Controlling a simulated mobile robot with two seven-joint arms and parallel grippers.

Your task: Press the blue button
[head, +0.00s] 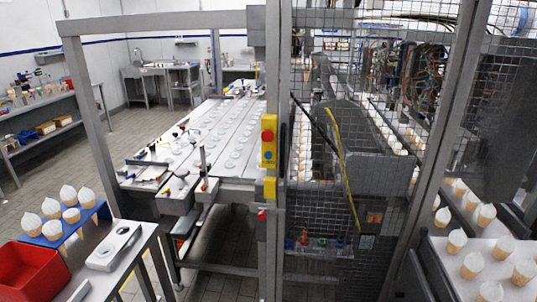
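A tall yellow control box (269,145) is fixed to a grey metal post near the middle of the head view. A round red button (267,136) sits on its upper part. A small blue button (268,155) appears below the red one; it is only a few pixels wide, so whether it is pressed cannot be told. Neither of my grippers is in view, and nothing is seen touching the box.
A wire mesh guard (315,200) stands right of the post. At front left, a side table holds a red bin (30,272) and a blue cone rack (62,232). Tiled floor (140,135) is clear at left.

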